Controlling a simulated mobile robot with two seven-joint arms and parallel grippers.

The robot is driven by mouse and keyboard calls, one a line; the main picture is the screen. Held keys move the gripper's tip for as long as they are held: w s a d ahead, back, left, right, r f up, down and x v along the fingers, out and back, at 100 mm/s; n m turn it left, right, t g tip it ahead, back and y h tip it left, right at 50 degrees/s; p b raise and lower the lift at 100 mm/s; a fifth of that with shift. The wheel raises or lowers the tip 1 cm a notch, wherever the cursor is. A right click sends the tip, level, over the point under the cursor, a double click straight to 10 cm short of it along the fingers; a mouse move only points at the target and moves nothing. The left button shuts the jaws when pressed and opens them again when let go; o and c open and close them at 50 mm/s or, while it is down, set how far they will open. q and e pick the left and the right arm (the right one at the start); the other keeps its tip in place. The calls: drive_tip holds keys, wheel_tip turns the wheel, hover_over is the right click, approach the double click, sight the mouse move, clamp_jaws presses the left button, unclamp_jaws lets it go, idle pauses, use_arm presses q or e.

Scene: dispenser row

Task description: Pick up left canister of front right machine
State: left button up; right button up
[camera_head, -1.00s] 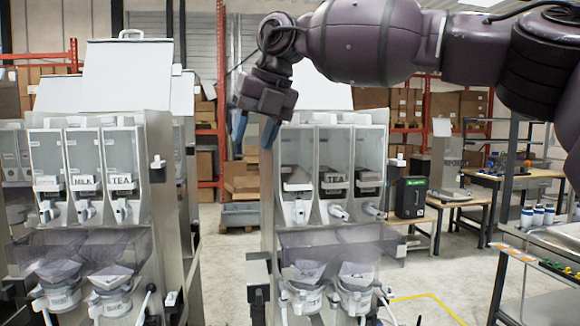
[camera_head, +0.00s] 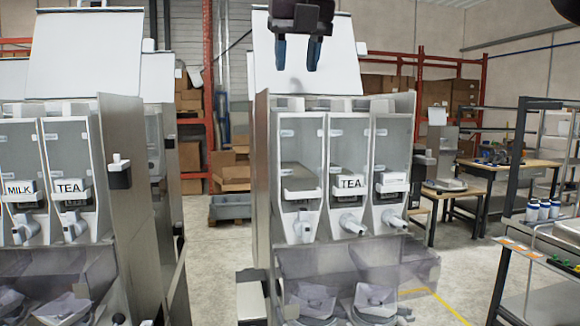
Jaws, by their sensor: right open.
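The front right machine (camera_head: 262,190) stands in the middle of the view. It holds three clear-fronted canisters side by side. Its left canister (camera_head: 300,150) is a tall, clear-fronted box with a white spout low at the front; the middle canister (camera_head: 349,145) carries a TEA label. My right gripper (camera_head: 298,52) hangs above and in front of the raised white lid panel, over the left and middle canisters in the picture. Its two blue fingers point down, apart, with nothing between them. My left gripper is out of view.
Another dispenser machine (camera_head: 120,150) with MILK and TEA canisters stands at the left. A metal cart (camera_head: 545,245) with bottles is at the right. A wooden table (camera_head: 510,170) stands behind. Open floor (camera_head: 215,265) separates the two machines.

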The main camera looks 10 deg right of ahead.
drive_tip(key=shift+p+x, duration=0.5)
drive_tip(key=shift+x, duration=2.6)
drive_tip(key=shift+w+r, duration=0.1)
drive_tip(key=shift+w, duration=0.05)
drive_tip(key=shift+c, duration=0.3)
clamp_jaws()
drive_tip(key=shift+r, duration=0.1)
